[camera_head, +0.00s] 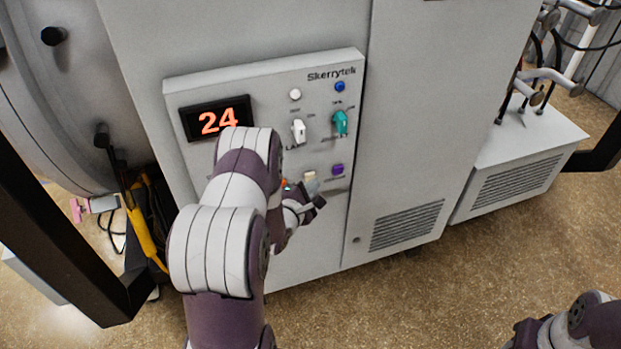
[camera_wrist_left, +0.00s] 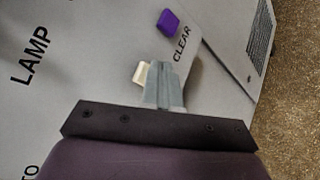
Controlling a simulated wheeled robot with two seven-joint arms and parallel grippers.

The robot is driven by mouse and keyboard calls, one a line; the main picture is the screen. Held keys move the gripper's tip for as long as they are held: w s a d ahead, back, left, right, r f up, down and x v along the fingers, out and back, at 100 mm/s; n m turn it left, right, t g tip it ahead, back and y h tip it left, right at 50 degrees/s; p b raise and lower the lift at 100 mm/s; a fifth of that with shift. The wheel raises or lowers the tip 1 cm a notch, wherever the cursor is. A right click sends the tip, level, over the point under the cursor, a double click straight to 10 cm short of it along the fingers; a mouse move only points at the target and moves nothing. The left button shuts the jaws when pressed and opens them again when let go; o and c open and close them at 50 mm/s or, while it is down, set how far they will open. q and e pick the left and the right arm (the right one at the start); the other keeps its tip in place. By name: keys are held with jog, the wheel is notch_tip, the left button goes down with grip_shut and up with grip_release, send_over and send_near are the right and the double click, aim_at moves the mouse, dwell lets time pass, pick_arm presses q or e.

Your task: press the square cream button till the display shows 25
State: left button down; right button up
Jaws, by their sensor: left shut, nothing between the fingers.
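The display (camera_head: 217,119) on the control panel reads 24 in orange digits. The square cream button (camera_head: 310,175) is low on the panel, left of a purple button (camera_head: 337,169), and is partly hidden by my left gripper (camera_head: 312,188). In the left wrist view the cream button (camera_wrist_left: 139,73) shows beside the fingertips of my left gripper (camera_wrist_left: 161,68), which are shut and empty. They overlap the button's edge there; I cannot tell whether they touch it. Of my right arm, only part shows at the bottom right of the head view; its fingers do not show.
The panel also carries a white round button (camera_head: 295,95), a blue button (camera_head: 340,87), a white knob (camera_head: 298,131) and a teal knob (camera_head: 340,122). The purple button (camera_wrist_left: 168,21) is close to the fingers, by the label CLEAR. Lower right cabinet front is clear.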

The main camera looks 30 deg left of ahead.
pick_arm(q)
jog(key=shift+w+a, duration=0.3)
jog(key=shift+a, duration=0.05)
dwell(0.9)
jog(key=shift+s+d, duration=0.6)
jog(key=shift+d, duration=0.1)
jog(key=s+d+p, duration=0.1)
jog(key=s+d, duration=0.2)
jog(key=shift+s+d, duration=0.1)
jog(key=shift+d, duration=0.3)
dwell(0.8)
